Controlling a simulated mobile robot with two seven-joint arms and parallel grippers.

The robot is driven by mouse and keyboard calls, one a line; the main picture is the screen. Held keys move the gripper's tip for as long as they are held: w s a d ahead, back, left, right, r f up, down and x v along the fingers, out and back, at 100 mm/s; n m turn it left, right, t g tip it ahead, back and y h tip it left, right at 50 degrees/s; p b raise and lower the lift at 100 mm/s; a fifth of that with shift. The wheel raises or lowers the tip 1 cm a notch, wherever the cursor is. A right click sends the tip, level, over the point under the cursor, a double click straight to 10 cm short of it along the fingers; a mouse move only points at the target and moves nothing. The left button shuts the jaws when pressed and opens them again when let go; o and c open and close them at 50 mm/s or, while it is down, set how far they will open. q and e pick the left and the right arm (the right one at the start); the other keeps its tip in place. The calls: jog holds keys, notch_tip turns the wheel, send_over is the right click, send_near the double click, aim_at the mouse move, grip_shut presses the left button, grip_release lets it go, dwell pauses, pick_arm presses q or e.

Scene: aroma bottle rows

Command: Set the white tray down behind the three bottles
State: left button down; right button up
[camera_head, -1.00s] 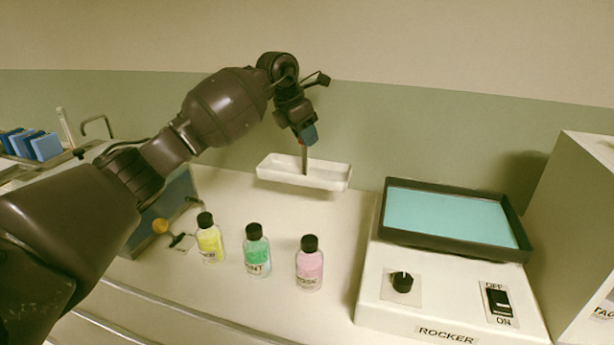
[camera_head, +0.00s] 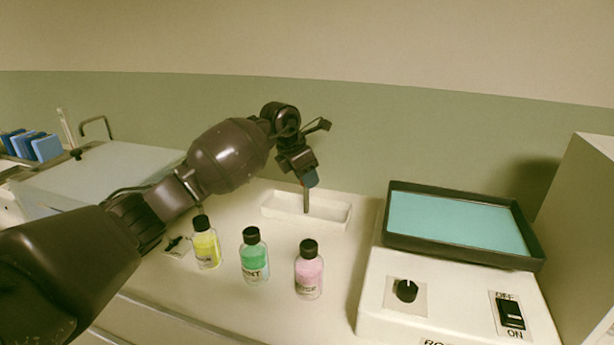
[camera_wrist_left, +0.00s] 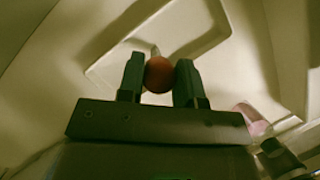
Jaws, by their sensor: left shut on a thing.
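The white tray (camera_head: 274,214) is a shallow rectangular dish behind the three bottles, level, on or just above the counter; I cannot tell if it touches. My left gripper (camera_head: 308,184) is above it, shut on its upright handle (camera_head: 306,202). In the left wrist view, my fingers (camera_wrist_left: 160,78) are on either side of a round orange-brown knob (camera_wrist_left: 159,75), with the tray (camera_wrist_left: 205,25) beyond. The yellow bottle (camera_head: 207,249), green bottle (camera_head: 254,262) and pink bottle (camera_head: 308,276) stand upright in a row, black-capped. My right gripper is out of view.
A rocker (camera_head: 375,305) with a teal-topped platform (camera_head: 455,222) stands right of the bottles. A pale box (camera_head: 110,172) and blue blocks (camera_head: 46,147) are at the left. Bare counter (camera_head: 352,245) lies between tray and rocker. The green wall is behind.

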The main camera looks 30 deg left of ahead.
pick_arm(q)
jog(key=c, duration=0.8)
grip_release()
jog(key=shift+r, duration=0.35)
jog(key=p+v, duration=0.2)
jog(key=v, duration=0.9)
jog(key=shift+s+a+r+p, duration=0.1)
jog(key=shift+s+r+p, duration=0.1)
jog(key=shift+p, duration=0.1)
